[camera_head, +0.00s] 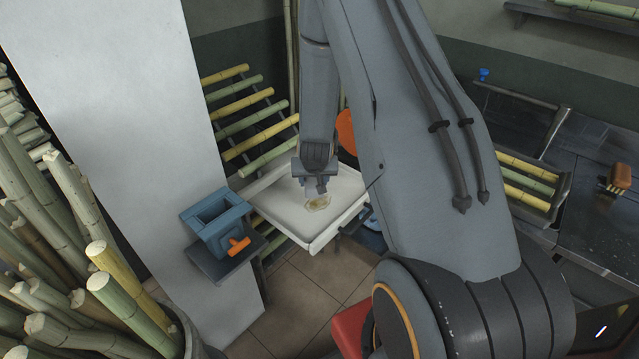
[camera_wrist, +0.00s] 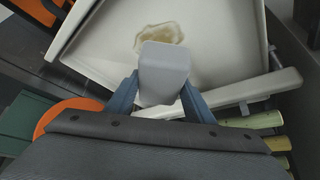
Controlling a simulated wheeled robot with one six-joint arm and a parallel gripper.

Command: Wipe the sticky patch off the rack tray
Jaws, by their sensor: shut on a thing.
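The white rack tray (camera_head: 284,220) sits in the middle of the body view, and it fills the upper part of the wrist view (camera_wrist: 100,50). The yellow-brown sticky patch (camera_head: 318,203) lies on its floor; it also shows in the wrist view (camera_wrist: 158,35). My gripper (camera_head: 317,186) is over the tray, beside the patch. In the wrist view its blue fingers are shut on a pale grey block (camera_wrist: 163,70). The block's end overlaps the patch's near edge in that view. I cannot tell whether the block touches the tray.
A blue box (camera_head: 212,212) with an orange handle stands on a dark shelf left of the tray. Cane stalks (camera_head: 240,103) lie on the sloped rack behind. Bundled cane (camera_head: 60,270) fills the left. An orange disc (camera_head: 347,131) is behind my arm. A dark bench (camera_head: 590,210) stands right.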

